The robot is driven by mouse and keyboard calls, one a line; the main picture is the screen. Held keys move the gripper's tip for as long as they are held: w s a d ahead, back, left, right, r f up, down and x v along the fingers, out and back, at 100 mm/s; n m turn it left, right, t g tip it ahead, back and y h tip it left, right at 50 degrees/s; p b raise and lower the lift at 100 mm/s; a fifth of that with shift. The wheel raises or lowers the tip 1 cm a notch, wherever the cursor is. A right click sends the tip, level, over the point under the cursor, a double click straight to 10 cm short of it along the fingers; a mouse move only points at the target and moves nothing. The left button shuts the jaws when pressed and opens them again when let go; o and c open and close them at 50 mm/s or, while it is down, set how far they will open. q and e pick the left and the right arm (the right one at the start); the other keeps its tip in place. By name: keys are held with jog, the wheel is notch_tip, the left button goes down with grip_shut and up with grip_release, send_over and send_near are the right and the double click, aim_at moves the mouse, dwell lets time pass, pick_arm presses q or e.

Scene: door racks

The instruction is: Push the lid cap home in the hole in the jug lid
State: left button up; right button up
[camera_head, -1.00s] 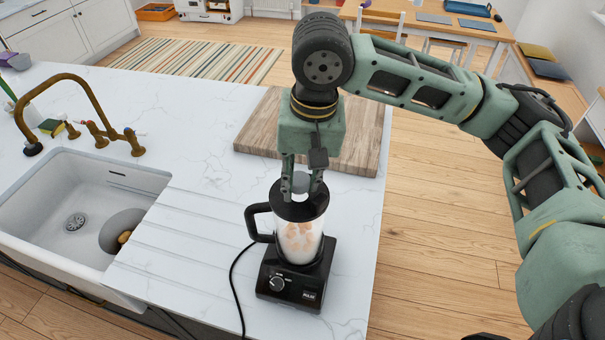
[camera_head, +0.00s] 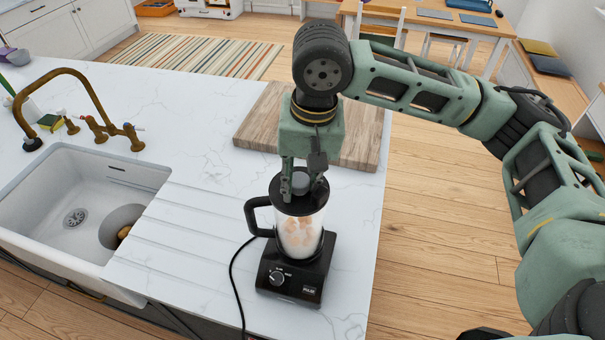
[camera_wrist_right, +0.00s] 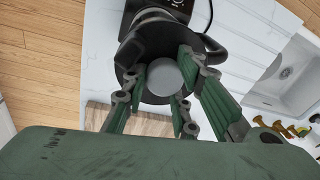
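The lid cap (camera_head: 300,181) is a round grey plug, upright at the middle of the black jug lid (camera_head: 312,207). My right gripper (camera_head: 302,187) points straight down, with its fingers on either side of the cap and shut on it. In the right wrist view the cap's grey top (camera_wrist_right: 165,77) shows between the green finger pads, over the dark lid (camera_wrist_right: 153,47). The hole is hidden under the cap, and I cannot tell how deep the cap sits. The jug (camera_head: 300,238) stands upright on the black blender base (camera_head: 293,278). My left gripper is out of view.
A wooden board (camera_head: 360,138) lies on the counter just behind the blender. A white sink (camera_head: 50,210) with a brass tap (camera_head: 85,95) is at the left. The jug handle (camera_head: 252,216) sticks out left, and a black cord runs to the front edge.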

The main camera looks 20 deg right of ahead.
aim_at(308, 183)
jog(key=o, duration=0.4)
jog(key=shift+f, duration=0.1)
jog(key=r, duration=0.8)
jog(key=s+r, duration=0.1)
jog(key=r, duration=0.3)
jog(key=shift+s+d, duration=0.1)
jog(key=shift+d, duration=0.25)
